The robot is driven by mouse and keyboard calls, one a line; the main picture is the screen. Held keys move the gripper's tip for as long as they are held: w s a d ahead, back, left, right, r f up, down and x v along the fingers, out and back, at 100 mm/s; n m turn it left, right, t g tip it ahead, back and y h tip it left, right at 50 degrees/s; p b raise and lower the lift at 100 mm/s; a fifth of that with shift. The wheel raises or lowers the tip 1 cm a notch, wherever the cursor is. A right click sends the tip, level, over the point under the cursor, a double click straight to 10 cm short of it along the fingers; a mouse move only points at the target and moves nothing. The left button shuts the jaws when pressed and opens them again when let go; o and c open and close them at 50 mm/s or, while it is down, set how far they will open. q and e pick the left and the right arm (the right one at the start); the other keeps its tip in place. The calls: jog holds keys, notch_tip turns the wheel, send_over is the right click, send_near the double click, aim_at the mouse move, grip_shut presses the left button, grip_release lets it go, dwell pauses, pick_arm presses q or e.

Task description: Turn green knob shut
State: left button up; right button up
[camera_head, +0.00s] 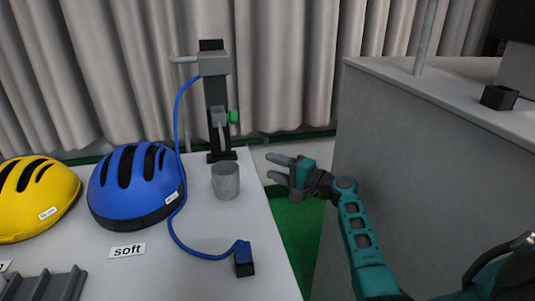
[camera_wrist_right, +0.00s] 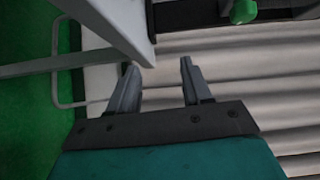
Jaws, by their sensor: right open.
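The green knob (camera_head: 233,116) sits on the right side of a black and grey upright stand (camera_head: 216,95) at the back of the white table. The knob also shows at the top edge of the right wrist view (camera_wrist_right: 243,10). My right gripper (camera_head: 273,168) is open and empty, to the right of the stand and lower than the knob, apart from it. Its two fingers (camera_wrist_right: 158,82) show spread in the right wrist view. My left gripper is not in view.
A grey cup (camera_head: 226,181) stands in front of the stand. A blue tube (camera_head: 176,140) runs to a small black block (camera_head: 244,262). Blue (camera_head: 130,190) and yellow (camera_head: 38,198) helmets lie left. A tall grey cabinet (camera_head: 430,170) stands close right of my right arm.

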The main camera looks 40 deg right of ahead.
notch_tip(320, 180, up, 6)
jog(key=s+a+m+h+p, duration=0.2)
jog(key=a+p, duration=0.1)
jog(key=p, duration=0.4)
jog(key=m+h+p, duration=0.3)
jog(key=m+p, duration=0.1)
jog(key=p, duration=0.2)
send_near(232, 117)
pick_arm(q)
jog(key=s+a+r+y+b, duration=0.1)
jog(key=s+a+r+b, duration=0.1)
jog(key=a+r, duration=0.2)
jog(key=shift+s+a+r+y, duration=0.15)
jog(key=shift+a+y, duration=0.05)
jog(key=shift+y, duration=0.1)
pick_arm(e)
jog(key=w+f, duration=0.1)
jog(key=w, duration=0.7)
jog(key=shift+w+d+f+t, duration=0.3)
jog(key=shift+w+d+f, duration=0.1)
jog(key=shift+d, duration=0.05)
jog(key=shift+c, duration=0.2)
